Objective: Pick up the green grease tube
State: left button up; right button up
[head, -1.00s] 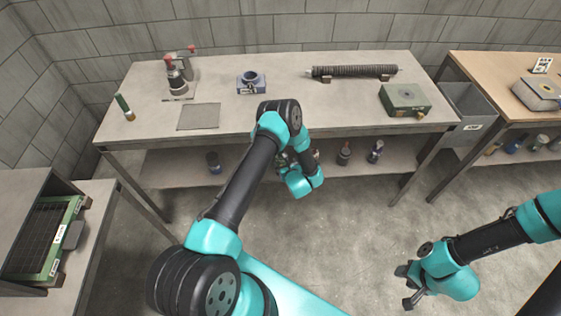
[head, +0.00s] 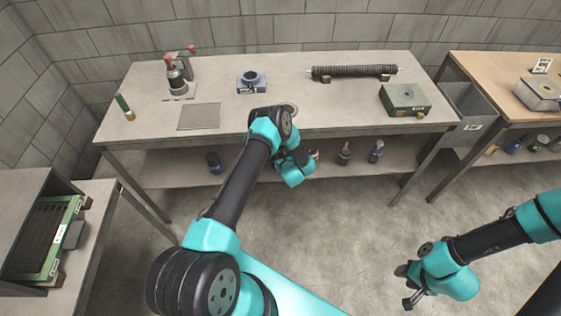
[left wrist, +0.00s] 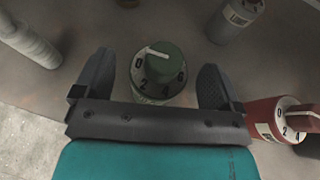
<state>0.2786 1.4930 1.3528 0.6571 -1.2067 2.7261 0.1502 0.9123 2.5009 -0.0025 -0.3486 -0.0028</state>
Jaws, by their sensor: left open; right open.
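A green-topped tube (left wrist: 159,69) with a white pointer and a numbered dial stands between the spread fingers of my left gripper (left wrist: 156,68) in the left wrist view. The fingers are on either side of it, open, with gaps showing. In the head view my left arm hides this tube and the fingertips, at the lower shelf under the bench. A slim green item with a yellow band (head: 124,106) is at the bench's left end. My right gripper (head: 406,287) is open and empty above the floor.
A red tube (left wrist: 283,120) stands close right of my left gripper; a grey labelled one (left wrist: 236,20) is behind. The bench top (head: 330,112) overhangs the lower shelf (head: 400,155). Several other containers, such as a dark one (head: 214,162), stand on that shelf.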

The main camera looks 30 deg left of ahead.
pick_arm(q)
jog(key=shift+x, duration=0.75)
jog(key=shift+f, duration=0.1)
jog(key=shift+c, duration=0.3)
jog(key=c, duration=1)
jog(key=shift+r, duration=0.5)
notch_tip(320, 180, up, 3)
jog(key=shift+s+d+f, duration=0.1)
jog(key=shift+s+d, duration=0.05)
jog(key=s+d, duration=0.2)
jog(key=s, duration=0.2)
jog(key=s+d+r, duration=0.1)
jog(key=s+d, duration=0.2)
jog(key=s, duration=0.2)
jog(key=s+d, duration=0.3)
jog(key=s, duration=0.1)
jog(key=shift+s+r, duration=0.15)
jog(key=shift+s, duration=0.05)
